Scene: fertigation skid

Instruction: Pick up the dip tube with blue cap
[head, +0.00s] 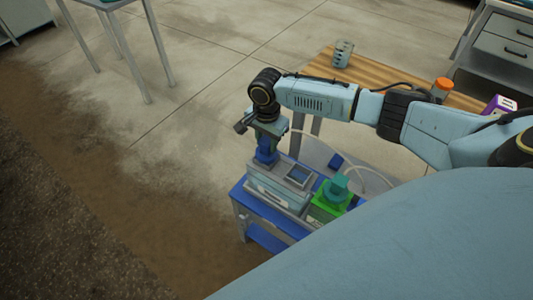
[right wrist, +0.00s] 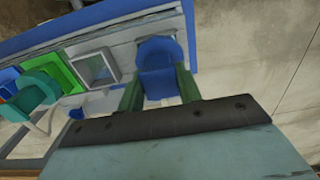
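The blue cap of the dip tube (right wrist: 161,62) shows in the right wrist view between the two green fingers of my right gripper (right wrist: 160,92). The fingers press close on both sides, with no gap that I can make out. In the head view my right gripper (head: 268,128) points down over the blue cap (head: 266,152), at the far left end of the grey unit on the blue stand. The tube below the cap is hidden, so I cannot tell whether it is lifted. My left gripper is not in view.
A wooden table (head: 378,72) with a grey cup (head: 342,53) stands behind my right arm.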

